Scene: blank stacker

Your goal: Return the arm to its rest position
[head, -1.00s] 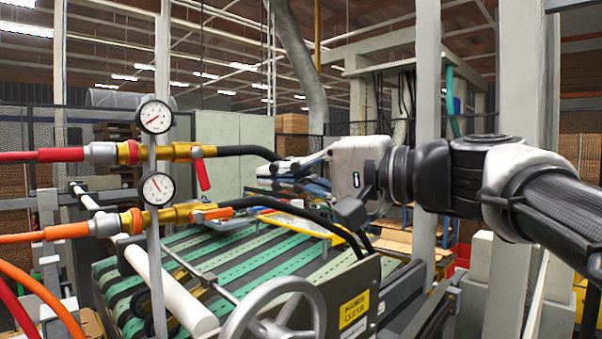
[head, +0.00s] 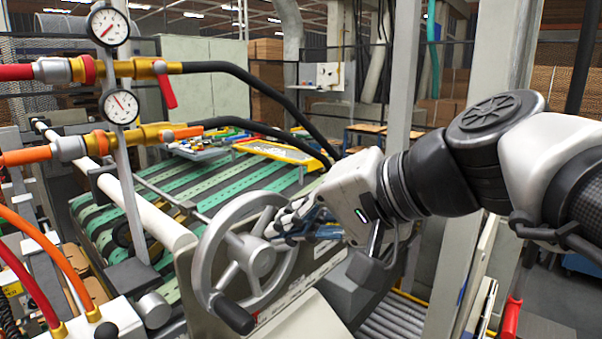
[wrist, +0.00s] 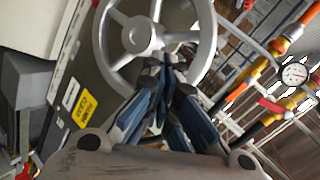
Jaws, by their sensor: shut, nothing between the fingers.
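My gripper (head: 290,228) is at the middle of the head view, at the end of my arm, which comes in from the right. It is near the right side of the grey handwheel (head: 217,262) and overlaps its rim in the picture. In the wrist view, the blue-sided fingers of my gripper (wrist: 165,65) come together in front of the handwheel (wrist: 101,42). The fingers are shut with nothing between them. I cannot tell whether they touch the wheel.
Two gauges (head: 109,27) on a post, yellow valves (head: 145,68) and red and orange hoses stand at the left. A green-striped conveyor (head: 235,185) lies behind the handwheel. Grey uprights (head: 403,75) stand behind my arm. A yellow warning label (wrist: 84,108) shows in the wrist view.

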